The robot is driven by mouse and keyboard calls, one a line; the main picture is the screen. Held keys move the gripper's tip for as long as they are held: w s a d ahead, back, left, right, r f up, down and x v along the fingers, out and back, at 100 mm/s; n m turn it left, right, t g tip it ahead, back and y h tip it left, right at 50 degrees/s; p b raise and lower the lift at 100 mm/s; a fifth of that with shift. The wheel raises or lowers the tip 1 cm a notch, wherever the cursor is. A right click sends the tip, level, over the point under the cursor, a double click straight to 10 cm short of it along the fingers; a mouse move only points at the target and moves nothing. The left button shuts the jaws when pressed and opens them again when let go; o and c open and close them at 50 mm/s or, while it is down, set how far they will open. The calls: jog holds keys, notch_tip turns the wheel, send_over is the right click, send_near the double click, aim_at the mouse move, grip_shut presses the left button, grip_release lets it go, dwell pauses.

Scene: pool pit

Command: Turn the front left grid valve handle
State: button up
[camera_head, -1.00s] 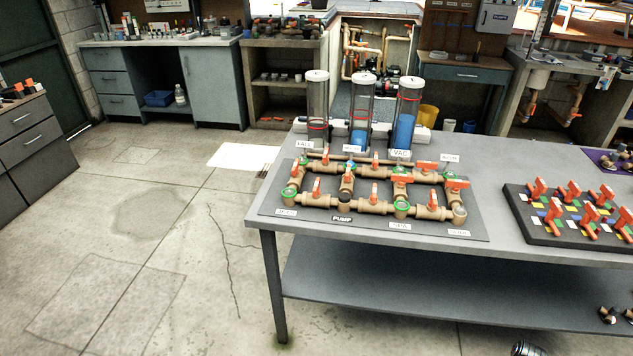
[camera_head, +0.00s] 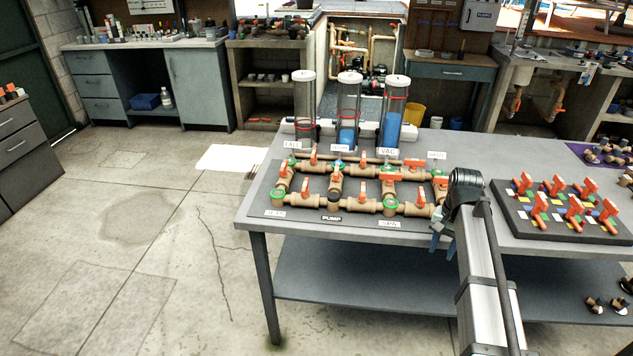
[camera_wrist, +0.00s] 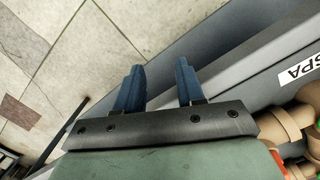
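The pipe grid (camera_head: 345,208) lies on a dark board on the grey table, with tan pipes and several orange handles. The front left valve handle (camera_head: 305,188) is orange and stands upright on the front pipe run, left of the PUMP label. My gripper (camera_head: 439,240) is at the table's front edge, right of the grid and well apart from that handle. In the wrist view its two blue fingers (camera_wrist: 160,85) are apart with nothing between them. The wrist view shows only part of the tan pipework (camera_wrist: 290,125) at lower right; the front left handle is not in it.
Three clear tubes (camera_head: 348,115) stand behind the grid. A board of orange handles (camera_head: 560,215) lies to the right. The SPA label (camera_wrist: 296,70) shows near my fingers. The floor left of the table is open. My arm covers part of the table's front right.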

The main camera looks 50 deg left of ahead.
jog(key=s+a+r+n, duration=0.1)
jog(key=s+a+r, duration=0.1)
jog(key=a+r, duration=0.55)
jog(key=s+a+r+n, duration=0.1)
jog(key=s+a+r, duration=0.2)
jog(key=a+r, duration=0.45)
notch_tip(320, 180, up, 6)
jog(key=r+n+t, duration=0.1)
jog(key=n, duration=0.3)
send_over(305, 184)
jog(key=shift+y, duration=0.3)
notch_tip(305, 184, down, 14)
jog(key=shift+f, duration=0.1)
grip_shut()
